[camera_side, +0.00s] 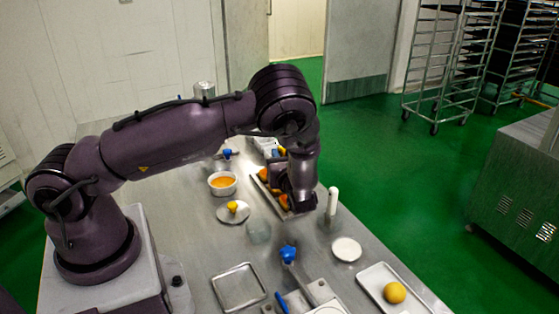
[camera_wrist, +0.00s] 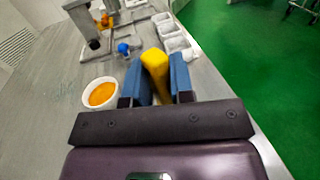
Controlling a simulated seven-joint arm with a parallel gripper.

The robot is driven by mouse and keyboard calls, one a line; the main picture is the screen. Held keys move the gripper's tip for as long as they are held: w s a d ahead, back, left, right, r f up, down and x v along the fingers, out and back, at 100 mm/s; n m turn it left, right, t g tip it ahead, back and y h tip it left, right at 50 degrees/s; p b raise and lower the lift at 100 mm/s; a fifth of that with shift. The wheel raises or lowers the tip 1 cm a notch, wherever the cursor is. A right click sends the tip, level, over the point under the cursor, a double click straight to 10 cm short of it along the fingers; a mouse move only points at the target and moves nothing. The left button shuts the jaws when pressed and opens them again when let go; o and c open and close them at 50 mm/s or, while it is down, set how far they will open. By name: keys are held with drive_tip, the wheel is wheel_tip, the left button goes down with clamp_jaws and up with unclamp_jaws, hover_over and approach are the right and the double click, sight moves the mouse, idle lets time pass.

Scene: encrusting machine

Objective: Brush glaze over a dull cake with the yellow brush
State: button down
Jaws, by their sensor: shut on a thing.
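My gripper (camera_wrist: 158,82) is shut on the yellow brush (camera_wrist: 155,62), whose yellow body stands between the blue fingers in the wrist view. The brush's far end cannot be made out. A white bowl of orange glaze (camera_wrist: 102,93) is left of the fingers; in the side view the bowl (camera_side: 222,184) stands left of the arm's end. In the side view my wrist is over a long tray (camera_side: 263,187) holding orange-brown cakes (camera_side: 264,174), partly hidden by the arm. Which cakes are dull cannot be told.
A white upright cylinder (camera_side: 333,201), a white dish (camera_side: 347,249) and a white tray (camera_side: 384,286) with a yellow ball are at the right. White containers (camera_wrist: 172,33) line the far side.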

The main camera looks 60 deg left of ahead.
drive_tip(key=shift+r, duration=2.95)
